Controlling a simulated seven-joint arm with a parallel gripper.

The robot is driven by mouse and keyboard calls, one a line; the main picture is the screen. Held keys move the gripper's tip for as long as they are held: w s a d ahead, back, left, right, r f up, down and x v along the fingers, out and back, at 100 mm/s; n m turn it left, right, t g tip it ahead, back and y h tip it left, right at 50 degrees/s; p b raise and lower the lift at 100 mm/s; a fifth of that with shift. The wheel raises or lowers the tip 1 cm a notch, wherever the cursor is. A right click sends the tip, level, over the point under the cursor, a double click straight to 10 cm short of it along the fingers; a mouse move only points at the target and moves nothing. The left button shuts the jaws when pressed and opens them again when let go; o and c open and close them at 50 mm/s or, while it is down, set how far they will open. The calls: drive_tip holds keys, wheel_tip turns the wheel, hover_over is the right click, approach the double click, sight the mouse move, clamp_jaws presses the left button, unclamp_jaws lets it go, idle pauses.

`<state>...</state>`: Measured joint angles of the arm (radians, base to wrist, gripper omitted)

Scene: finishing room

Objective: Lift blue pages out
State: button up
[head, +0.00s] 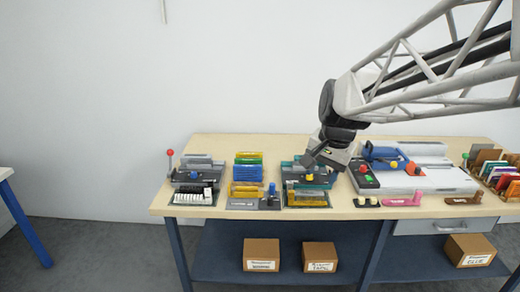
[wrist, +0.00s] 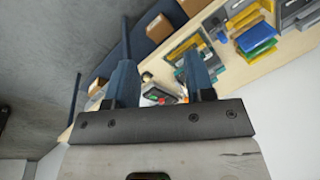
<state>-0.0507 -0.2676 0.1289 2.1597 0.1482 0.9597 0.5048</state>
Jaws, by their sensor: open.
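The wrist view shows the blue piece (wrist: 257,49) at the upper right, outside the space between my fingers.
A grey press with a red-knobbed lever (head: 169,153) stands left of the stack. A larger blue-handled machine (head: 405,178) and a rack of coloured books (head: 497,170) stand right. Labelled boxes (head: 261,253) sit on the lower shelf.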

drive_tip(key=w+a+f+m, duration=0.2)
drive_tip(key=w+a+m, duration=0.15)
drive_tip(key=w, duration=0.95)
drive_tip(key=m+g+y, duration=0.2)
drive_tip(key=m+y, duration=0.1)
drive_tip(key=m, duration=0.5)
hover_over(249, 166)
drive_tip(key=d, duration=0.3)
drive_tip(key=f, duration=1.7)
drive_tip(key=shift+a, duration=0.25)
drive_tip(key=shift+w+a+f+m, duration=0.1)
drive_tip(key=shift+w+f+m, duration=0.1)
drive_tip(key=shift+f+m, duration=0.1)
drive_tip(key=shift+x, duration=1.25)
drive_tip(key=shift+f, duration=0.1)
drive_tip(key=shift+x, duration=2.55)
